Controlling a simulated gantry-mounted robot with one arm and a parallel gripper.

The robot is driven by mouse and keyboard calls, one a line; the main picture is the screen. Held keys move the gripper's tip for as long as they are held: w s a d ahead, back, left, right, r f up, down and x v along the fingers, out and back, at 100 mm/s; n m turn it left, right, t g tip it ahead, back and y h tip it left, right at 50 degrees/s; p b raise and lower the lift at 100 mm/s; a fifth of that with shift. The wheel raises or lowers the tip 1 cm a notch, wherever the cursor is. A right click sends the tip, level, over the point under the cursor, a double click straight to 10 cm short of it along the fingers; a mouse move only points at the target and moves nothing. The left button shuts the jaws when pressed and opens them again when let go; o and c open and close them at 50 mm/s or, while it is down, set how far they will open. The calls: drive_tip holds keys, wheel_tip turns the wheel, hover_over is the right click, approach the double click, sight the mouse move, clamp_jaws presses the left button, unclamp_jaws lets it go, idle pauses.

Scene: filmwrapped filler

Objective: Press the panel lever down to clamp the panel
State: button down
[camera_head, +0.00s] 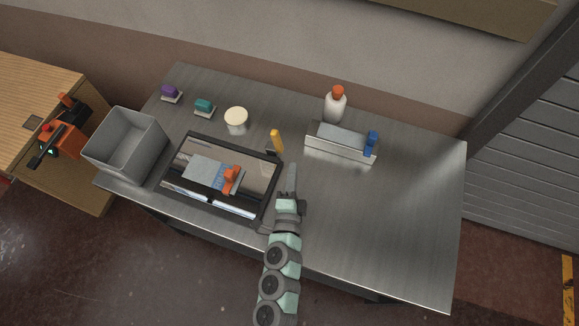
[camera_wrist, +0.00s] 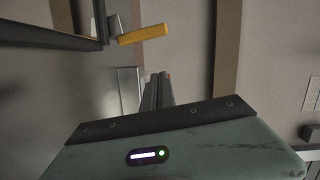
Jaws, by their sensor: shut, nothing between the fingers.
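The lever also shows in the wrist view (camera_wrist: 144,34), at the top, with part of the black frame (camera_wrist: 50,38) at upper left. My gripper (camera_head: 292,170) is shut and empty, just right of the frame and nearer the front than the lever. Its fingers show in the wrist view (camera_wrist: 157,88), below the lever and apart from it.
A metal holder (camera_head: 338,145) with a blue part (camera_head: 371,143) and a white bottle (camera_head: 335,106) stand to the right. A grey bin (camera_head: 124,145) is left. The table's right front is clear.

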sight(277, 141)
drive_tip(key=w+a+f, duration=0.1)
drive_tip(key=w+a, duration=0.1)
drive_tip(key=w, duration=0.7)
drive_tip(key=shift+w+a+p, duration=0.15)
drive_tip(key=shift+a+p, duration=0.25)
drive_tip(key=shift+p, duration=0.05)
drive_tip(key=shift+r+p, duration=0.2)
drive_tip(key=shift+p, duration=0.35)
